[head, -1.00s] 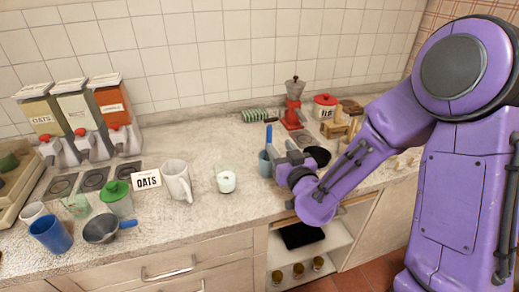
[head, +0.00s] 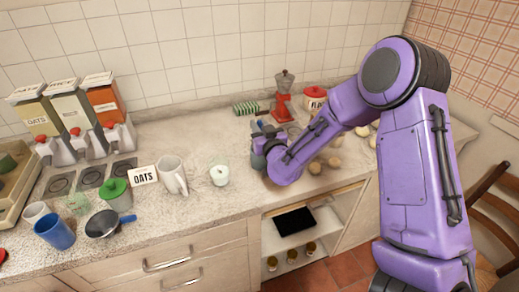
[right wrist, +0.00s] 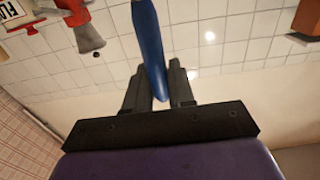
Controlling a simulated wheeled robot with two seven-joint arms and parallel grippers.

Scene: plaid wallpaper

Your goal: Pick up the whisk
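The blue handle, apparently the whisk's, stands upright at my right gripper (head: 262,132). The whisk (right wrist: 151,45) fills the narrow gap between the two fingers of the right gripper (right wrist: 160,82) in the right wrist view, with its handle end near the finger bases. That view is upside down, so the handle runs down out of frame. The whisk's head is hidden. The right gripper looks shut on the handle. My left gripper is out of view.

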